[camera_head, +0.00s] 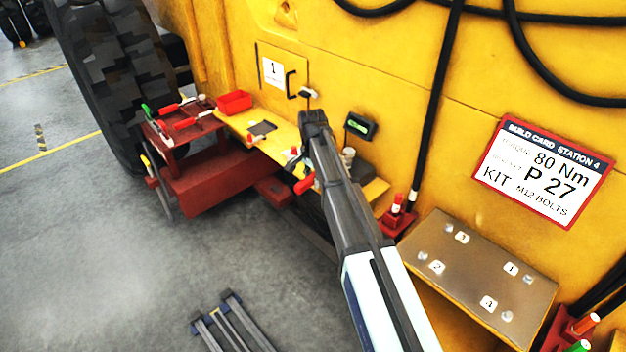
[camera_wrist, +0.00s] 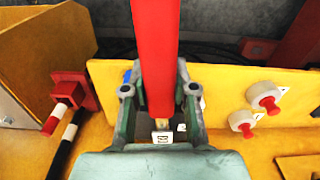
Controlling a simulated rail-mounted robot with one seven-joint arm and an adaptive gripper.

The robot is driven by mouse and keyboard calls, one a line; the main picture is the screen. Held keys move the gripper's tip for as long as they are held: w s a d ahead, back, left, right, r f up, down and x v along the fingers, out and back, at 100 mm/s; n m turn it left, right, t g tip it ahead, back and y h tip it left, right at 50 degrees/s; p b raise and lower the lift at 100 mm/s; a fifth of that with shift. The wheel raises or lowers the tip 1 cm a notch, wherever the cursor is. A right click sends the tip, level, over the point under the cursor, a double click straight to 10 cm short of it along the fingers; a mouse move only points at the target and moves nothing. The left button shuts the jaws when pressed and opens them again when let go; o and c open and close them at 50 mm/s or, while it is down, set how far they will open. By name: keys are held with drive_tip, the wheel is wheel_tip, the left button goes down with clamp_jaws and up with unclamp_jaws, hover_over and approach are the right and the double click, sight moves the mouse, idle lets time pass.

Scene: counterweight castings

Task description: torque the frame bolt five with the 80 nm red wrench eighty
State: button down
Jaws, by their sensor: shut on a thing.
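My gripper (camera_head: 299,168) is over the yellow shelf in the head view. In the wrist view my gripper (camera_wrist: 160,92) is shut on a red-handled tool (camera_wrist: 154,50), taken to be the red wrench; its red end (camera_head: 304,185) sticks out below the gripper in the head view. The wrench's value is not readable. A small white tag (camera_wrist: 162,137) shows between the fingers. A grey plate (camera_head: 470,265) at the right bears bolts with tags that seem to read 1 to 4. I cannot pick out frame bolt five.
A build card (camera_head: 544,172) reads 80 Nm and P 27. A red cart (camera_head: 215,185) with red- and green-handled tools stands left, near a red bin (camera_head: 235,102). A green-lit display (camera_head: 360,126) and a red-based post (camera_head: 397,215) are near my arm. Open floor lies left.

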sight(313, 175)
drive_tip(key=shift+r+p, duration=1)
drive_tip(key=shift+r, duration=0.7)
idle(1.5)
idle(0.4)
